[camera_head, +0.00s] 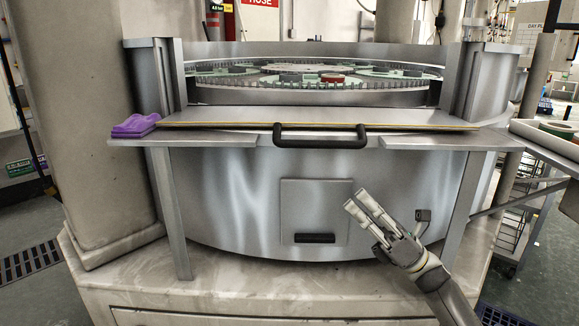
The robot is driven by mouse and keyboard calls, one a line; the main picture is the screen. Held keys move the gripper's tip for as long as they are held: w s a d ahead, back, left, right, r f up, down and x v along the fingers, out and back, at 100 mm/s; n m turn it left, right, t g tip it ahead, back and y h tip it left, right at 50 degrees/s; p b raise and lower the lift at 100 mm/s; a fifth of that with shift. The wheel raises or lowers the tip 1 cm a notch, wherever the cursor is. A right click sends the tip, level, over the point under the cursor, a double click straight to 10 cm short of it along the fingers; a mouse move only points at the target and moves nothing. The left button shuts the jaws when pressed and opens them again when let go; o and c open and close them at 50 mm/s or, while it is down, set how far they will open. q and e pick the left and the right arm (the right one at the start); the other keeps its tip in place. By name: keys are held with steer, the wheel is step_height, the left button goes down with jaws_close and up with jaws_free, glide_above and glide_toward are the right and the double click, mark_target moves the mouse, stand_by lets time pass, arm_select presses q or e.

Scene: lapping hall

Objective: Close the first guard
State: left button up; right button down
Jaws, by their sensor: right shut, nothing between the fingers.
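The guard (235,117) is a wide metal panel with a yellowish front edge across the front of the round lapping machine. Its black bar handle (320,142) hangs at the middle of that edge. The opening above the panel is uncovered, and the toothed lapping plate (290,82) shows through it. My right gripper (358,200) is below and slightly right of the handle, in front of the machine's lower wall, apart from the handle. Its fingers are together with nothing between them, pointing up and left. My left gripper is not in view.
A purple cloth (136,126) lies on the left end of the ledge. A small hatch (316,212) with a black handle is in the lower wall. A trolley (535,185) stands at the right. A pale plinth (240,290) carries the machine.

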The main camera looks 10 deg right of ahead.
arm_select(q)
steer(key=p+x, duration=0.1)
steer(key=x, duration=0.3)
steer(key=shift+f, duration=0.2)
arm_select(e)
steer(key=x, duration=1)
steer(key=shift+a+r+g, duration=0.15)
steer(key=shift+a+g, duration=0.25)
steer(key=shift+a, duration=0.05)
steer(key=shift+s, duration=0.1)
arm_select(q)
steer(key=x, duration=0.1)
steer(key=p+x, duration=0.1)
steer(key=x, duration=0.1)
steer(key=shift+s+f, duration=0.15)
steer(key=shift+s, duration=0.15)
arm_select(e)
steer(key=r, duration=0.3)
steer(key=shift+s+r, duration=0.1)
steer(key=shift+s, duration=0.2)
